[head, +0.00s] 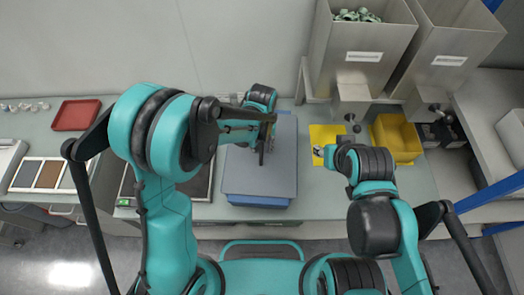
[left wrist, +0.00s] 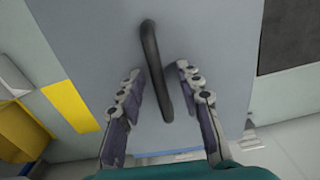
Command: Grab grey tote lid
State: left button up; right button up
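The grey tote lid (head: 262,178) lies flat on the blue tote (head: 258,201) in the middle of the bench. Its black bar handle (left wrist: 154,65) shows in the left wrist view. My left gripper (head: 266,145) is over the lid at the handle. In the left wrist view its two fingers (left wrist: 158,78) are apart, one on each side of the handle, with visible gaps. Whether a finger touches the handle I cannot tell. My right gripper (head: 320,152) is small and partly hidden by its own wrist, above the yellow mat, so its opening is unclear.
A yellow mat (head: 322,133) and a yellow bin (head: 396,139) lie right of the tote. Two grey hoppers (head: 362,58) stand behind them. A red tray (head: 76,115) is at the far left. A dark panel (head: 200,184) lies close left of the tote.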

pick_arm(q)
grip_shut()
